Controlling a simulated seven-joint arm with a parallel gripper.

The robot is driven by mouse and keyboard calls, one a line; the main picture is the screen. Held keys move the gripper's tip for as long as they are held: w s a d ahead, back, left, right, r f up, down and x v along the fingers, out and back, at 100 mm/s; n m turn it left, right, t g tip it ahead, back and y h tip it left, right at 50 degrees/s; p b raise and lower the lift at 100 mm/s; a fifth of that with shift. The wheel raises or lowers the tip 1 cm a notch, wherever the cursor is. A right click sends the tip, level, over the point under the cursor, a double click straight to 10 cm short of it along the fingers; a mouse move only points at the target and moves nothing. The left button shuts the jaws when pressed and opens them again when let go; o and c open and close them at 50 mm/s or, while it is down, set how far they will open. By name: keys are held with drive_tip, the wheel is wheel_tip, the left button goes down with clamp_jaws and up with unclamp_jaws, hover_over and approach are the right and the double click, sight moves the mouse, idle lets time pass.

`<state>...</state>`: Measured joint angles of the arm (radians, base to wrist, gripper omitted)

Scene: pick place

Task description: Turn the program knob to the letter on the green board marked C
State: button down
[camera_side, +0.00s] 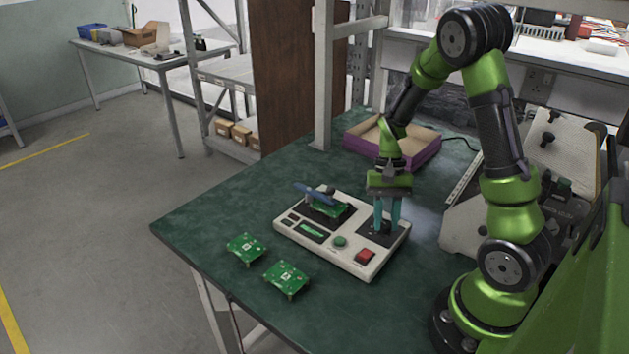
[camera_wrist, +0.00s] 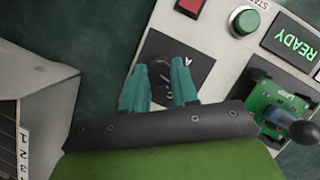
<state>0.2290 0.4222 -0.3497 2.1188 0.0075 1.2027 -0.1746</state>
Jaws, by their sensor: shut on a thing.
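The program knob (camera_wrist: 160,70) is a small dark knob on a black square panel (camera_wrist: 205,68) of the light console (camera_side: 335,262). My gripper (camera_side: 386,229) is above that panel, its two teal fingers pointing down. In the wrist view, the fingers (camera_wrist: 160,82) are shut on the knob, one on each side, and hide much of it. A pale letter beside the right finger looks like an inverted A; other dial letters are hidden or unclear. A green board (camera_side: 328,208) sits in the console's fixture; it also shows in the wrist view (camera_wrist: 268,101). Its marking is too small to read surely.
Two loose green boards (camera_side: 245,248) (camera_side: 286,278) lie in front of the console. The console has a red button (camera_side: 366,255), a green button (camera_side: 340,241) and a display (camera_wrist: 292,42) reading READY. A blue-handled clamp (camera_side: 313,193) is at the fixture. A purple-sided box (camera_side: 420,153) stands behind.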

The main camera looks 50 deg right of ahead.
drive_tip(key=m+t, duration=0.1)
drive_tip(key=m, duration=0.2)
drive_tip(key=m+t, duration=0.1)
drive_tip(key=m, duration=0.2)
drive_tip(key=shift+s+d+m+t+y, duration=0.1)
drive_tip(key=shift+s+m+t+y, duration=0.05)
drive_tip(key=shift+m+t+y, duration=0.15)
idle(0.5)
drive_tip(key=c, duration=0.8)
unclamp_jaws()
drive_tip(key=shift+c, duration=0.2)
drive_tip(key=shift+r, duration=0.15)
drive_tip(key=v, duration=1.6)
drive_tip(key=shift+d+r, duration=0.2)
drive_tip(key=shift+r, duration=0.1)
drive_tip(key=shift+d, duration=0.1)
